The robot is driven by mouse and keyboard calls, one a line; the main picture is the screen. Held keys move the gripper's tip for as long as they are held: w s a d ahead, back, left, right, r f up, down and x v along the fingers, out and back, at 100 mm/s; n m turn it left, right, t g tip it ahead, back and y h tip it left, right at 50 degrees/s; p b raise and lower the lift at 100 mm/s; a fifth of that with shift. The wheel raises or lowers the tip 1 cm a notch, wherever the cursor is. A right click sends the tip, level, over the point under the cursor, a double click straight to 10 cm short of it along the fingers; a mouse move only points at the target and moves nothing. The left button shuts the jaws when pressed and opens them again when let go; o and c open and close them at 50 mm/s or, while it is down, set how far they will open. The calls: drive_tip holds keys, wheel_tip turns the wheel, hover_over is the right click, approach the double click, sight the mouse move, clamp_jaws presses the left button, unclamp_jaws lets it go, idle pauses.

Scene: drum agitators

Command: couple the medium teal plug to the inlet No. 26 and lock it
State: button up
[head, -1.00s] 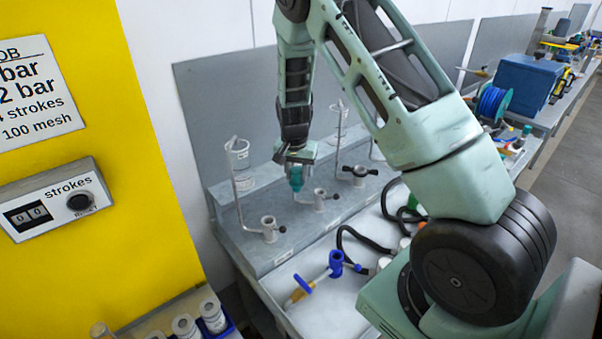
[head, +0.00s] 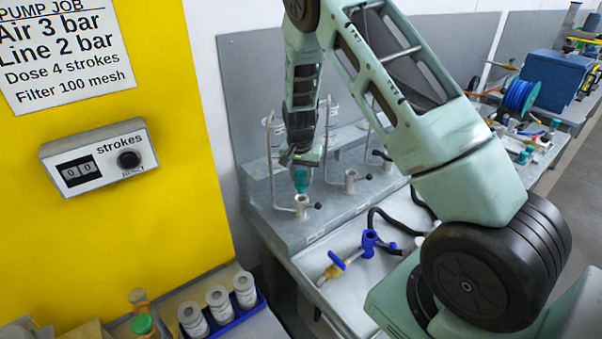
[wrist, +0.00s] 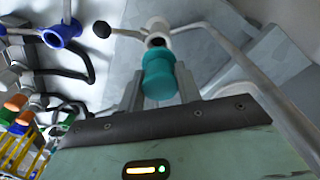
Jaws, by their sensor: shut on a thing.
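My gripper (head: 301,170) is shut on the teal plug (head: 301,182), which hangs from the fingers. In the wrist view the plug (wrist: 160,78) sits between the two fingers (wrist: 165,95). It is directly above the nearest grey inlet (head: 301,207) on the raised bench. In the wrist view the inlet's round mouth (wrist: 157,32) lies just beyond the plug; I cannot tell whether they touch. This inlet has a side lever with a black knob (wrist: 102,29). The number labels are too small to read.
A second inlet (head: 350,180) stands to the right, with thin pipes rising behind. A blue and yellow valve piece (head: 340,262) and black hoses (head: 400,222) lie on the lower tray. White canisters (head: 218,302) stand front left. A yellow panel holds a stroke counter (head: 98,160).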

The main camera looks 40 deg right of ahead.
sight(301, 187)
drive_tip(key=shift+f, duration=0.45)
drive_tip(key=shift+f, duration=0.1)
drive_tip(key=shift+f+b, duration=0.25)
drive_tip(key=shift+b, duration=0.15)
drive_tip(key=shift+f, duration=0.25)
idle(0.4)
drive_tip(key=shift+f+b, duration=0.95)
drive_tip(key=shift+f, duration=0.05)
drive_tip(key=shift+f, duration=0.35)
idle(0.4)
drive_tip(key=o, duration=1.1)
